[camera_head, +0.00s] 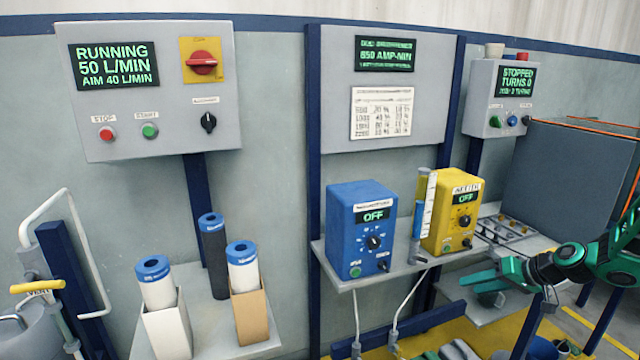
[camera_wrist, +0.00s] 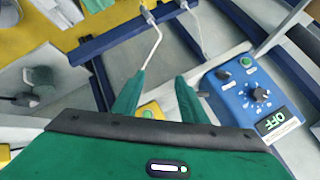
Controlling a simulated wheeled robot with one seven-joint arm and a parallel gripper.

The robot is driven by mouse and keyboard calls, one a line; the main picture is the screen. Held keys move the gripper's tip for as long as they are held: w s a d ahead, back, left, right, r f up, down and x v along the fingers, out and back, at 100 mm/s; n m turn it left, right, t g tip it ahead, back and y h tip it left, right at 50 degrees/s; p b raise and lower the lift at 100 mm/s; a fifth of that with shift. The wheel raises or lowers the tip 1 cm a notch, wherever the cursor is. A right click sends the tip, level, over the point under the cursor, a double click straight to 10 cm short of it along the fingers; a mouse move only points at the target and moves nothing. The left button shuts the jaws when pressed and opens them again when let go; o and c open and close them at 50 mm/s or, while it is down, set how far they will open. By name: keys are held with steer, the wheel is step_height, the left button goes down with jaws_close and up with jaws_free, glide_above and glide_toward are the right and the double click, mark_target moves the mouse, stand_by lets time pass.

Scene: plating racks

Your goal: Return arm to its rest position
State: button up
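My arm reaches in from the right edge of the head view, with black and green links. My gripper (camera_wrist: 158,77) shows in the wrist view with its two green fingers apart and nothing between them. The yellow box (camera_head: 452,215) also reads OFF.
A control panel (camera_head: 150,90) reads RUNNING 50 L/MIN, AIM 40 L/MIN. Another panel (camera_head: 502,97) reads STOPPED. Blue-capped cylinders, one of them black (camera_head: 214,257), stand on a left shelf, two in open boxes. A grey tank (camera_head: 570,180) is close behind my arm. White hoses hang below the blue box.

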steer(key=s+r+m+g+h, duration=0.1)
steer(key=s+r, duration=0.3)
steer(key=s, duration=0.9)
steer(key=s+a+r+m+g+h, duration=0.1)
steer(key=s+r+m+g+h, duration=0.1)
steer(key=s, duration=1.1)
steer(key=s+a+r+m+g+h, duration=0.1)
steer(key=s+r+g, duration=0.3)
steer(key=s, duration=1)
step_height(320, 180, up, 2)
steer(key=shift+a+r+m+g+h, duration=0.25)
steer(key=shift+m+h, duration=0.25)
steer(key=shift+h, duration=0.4)
steer(key=shift+w+f, duration=0.3)
steer(key=shift+w, duration=0.35)
